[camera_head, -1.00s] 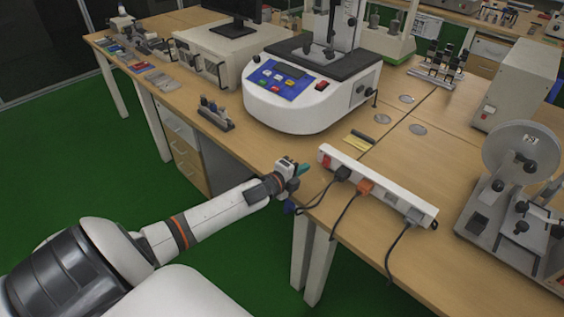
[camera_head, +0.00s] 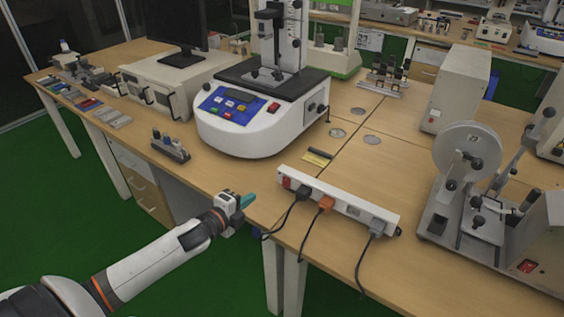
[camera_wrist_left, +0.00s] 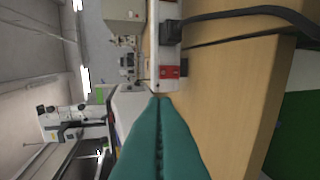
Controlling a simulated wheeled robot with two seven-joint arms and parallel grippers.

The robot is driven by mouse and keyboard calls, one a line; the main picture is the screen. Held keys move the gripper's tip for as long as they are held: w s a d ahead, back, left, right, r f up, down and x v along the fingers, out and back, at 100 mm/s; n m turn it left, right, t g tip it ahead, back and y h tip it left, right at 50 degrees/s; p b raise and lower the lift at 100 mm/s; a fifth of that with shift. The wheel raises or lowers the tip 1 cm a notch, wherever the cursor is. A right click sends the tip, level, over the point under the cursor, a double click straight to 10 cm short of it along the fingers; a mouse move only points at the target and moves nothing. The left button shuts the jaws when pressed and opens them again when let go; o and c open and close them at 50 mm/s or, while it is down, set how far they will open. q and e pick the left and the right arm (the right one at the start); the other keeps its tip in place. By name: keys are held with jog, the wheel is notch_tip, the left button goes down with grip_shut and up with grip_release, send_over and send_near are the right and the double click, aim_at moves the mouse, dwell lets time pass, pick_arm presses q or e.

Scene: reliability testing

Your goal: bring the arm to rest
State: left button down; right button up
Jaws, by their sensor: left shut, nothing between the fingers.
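My left gripper (camera_head: 247,201) is at the front edge of the wooden table, just left of the power strip. Its teal fingers are pressed together with nothing between them. In the left wrist view the shut fingers (camera_wrist_left: 160,140) fill the lower middle, pointing toward the strip's red switch. My left arm reaches in from the lower left of the head view. My right gripper is not in view.
A white power strip (camera_head: 336,204) with plugs and hanging cables lies along the table's front edge. A white testing machine (camera_head: 250,140) stands behind it. A small rack (camera_head: 170,146) is to the left, and a device with a disc (camera_head: 467,150) is on the right.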

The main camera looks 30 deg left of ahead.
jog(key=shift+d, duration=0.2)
pick_arm(q)
jog(key=s+d+f+n+g+y, duration=0.2)
jog(key=s+d+f+n+g, duration=0.4)
jog(key=s+d+n, duration=0.45)
jog(key=s+d+n+g, duration=0.3)
jog(key=s, duration=0.5)
jog(key=s+d+n+g, duration=0.3)
jog(key=s+d, duration=0.1)
jog(key=s, duration=0.3)
notch_tip(320, 180, down, 24)
jog(key=g, duration=0.1)
jog(key=s+a+f+g, duration=0.1)
jog(key=s+a+f, duration=0.2)
jog(key=s+f, duration=1.4)
jog(key=shift+s+a+f+h, duration=0.2)
jog(key=shift+s+f+h, duration=0.1)
jog(key=shift+s, duration=0.15)
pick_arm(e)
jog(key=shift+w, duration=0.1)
